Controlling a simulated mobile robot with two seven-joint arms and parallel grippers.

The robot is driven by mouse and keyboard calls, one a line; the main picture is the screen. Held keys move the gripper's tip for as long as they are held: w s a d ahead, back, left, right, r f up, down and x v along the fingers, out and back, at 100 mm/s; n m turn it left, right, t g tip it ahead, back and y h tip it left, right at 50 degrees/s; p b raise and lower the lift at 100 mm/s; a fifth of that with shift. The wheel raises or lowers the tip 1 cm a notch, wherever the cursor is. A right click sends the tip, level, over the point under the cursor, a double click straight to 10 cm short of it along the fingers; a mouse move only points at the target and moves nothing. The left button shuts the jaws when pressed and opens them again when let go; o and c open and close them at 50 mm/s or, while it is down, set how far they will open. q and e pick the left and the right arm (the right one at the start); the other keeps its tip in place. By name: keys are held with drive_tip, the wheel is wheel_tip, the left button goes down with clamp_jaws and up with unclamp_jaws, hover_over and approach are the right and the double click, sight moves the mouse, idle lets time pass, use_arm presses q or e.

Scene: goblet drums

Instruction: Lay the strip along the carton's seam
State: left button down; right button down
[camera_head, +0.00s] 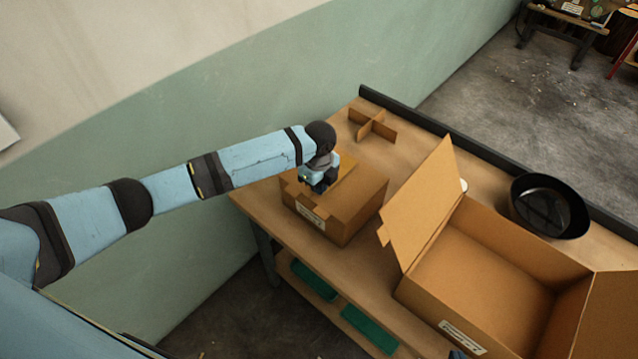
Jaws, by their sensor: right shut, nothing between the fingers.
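A closed brown carton (345,215) with a white label sits on the left part of the workbench. A yellowish tan band (347,172) shows on its top, partly hidden behind my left gripper; I cannot tell whether it is the strip or part of the lid. My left gripper (319,187) points down at the carton's top, near its front edge. Its fingers are too small and dark to show whether they are open or hold anything. Only a small dark bit of my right gripper (457,354) shows at the bottom edge, below the large open box; it is shut and empty.
A large open box (480,275) with raised flaps fills the bench's right side. A black round pan (548,207) stands behind it. A cardboard cross divider (372,126) lies at the back left. A dark rail (450,138) lines the workbench's (400,151) far edge. Green bins (368,328) sit below.

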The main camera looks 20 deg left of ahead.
use_arm(q)
drive_tip(key=shift+f, duration=0.35)
drive_tip(key=c, duration=1.3)
unclamp_jaws()
wheel_tip(320, 180, up, 14)
drive_tip(key=shift+f+b, duration=0.1)
drive_tip(key=shift+b, duration=0.75)
